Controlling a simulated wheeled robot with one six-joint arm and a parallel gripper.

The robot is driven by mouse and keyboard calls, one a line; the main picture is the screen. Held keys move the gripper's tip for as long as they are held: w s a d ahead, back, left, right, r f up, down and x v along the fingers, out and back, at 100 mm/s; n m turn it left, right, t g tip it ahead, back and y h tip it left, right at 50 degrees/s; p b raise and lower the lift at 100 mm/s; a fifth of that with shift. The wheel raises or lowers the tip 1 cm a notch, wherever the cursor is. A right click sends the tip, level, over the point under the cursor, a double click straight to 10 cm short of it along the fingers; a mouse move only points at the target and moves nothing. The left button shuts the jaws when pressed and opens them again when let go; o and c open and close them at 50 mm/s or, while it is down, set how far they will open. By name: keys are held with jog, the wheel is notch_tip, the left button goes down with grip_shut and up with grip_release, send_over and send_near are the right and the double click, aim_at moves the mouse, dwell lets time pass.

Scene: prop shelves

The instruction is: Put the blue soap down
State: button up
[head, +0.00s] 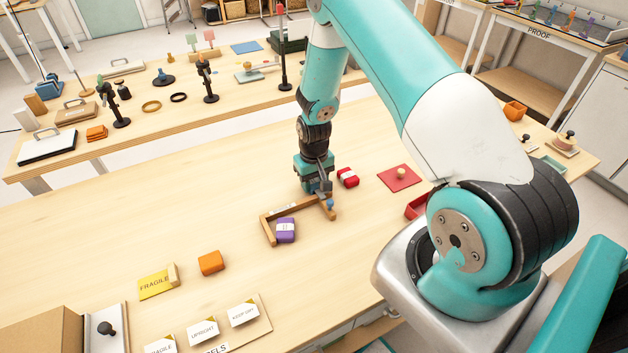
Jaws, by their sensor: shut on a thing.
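My gripper (323,189) points down over the near table. It is shut on the blue soap (330,203), of which only a small blue part shows below the fingers. The gripper and the blue soap are at the right end of a wooden frame (267,231). A purple soap (285,237) with a pale label lies by the frame's left part. I cannot tell whether the blue soap touches the table or the frame.
A red soap (347,177) lies just right of the gripper, with a red mat (399,178) farther right. An orange soap (211,262) and a yellow FRAGILE card (155,285) lie to the left. The table's left middle is clear.

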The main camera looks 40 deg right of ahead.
jog(key=shift+f, duration=0.25)
jog(key=o, duration=0.9)
jog(key=shift+r, duration=0.1)
jog(key=shift+o, duration=0.2)
jog(key=shift+r, duration=0.1)
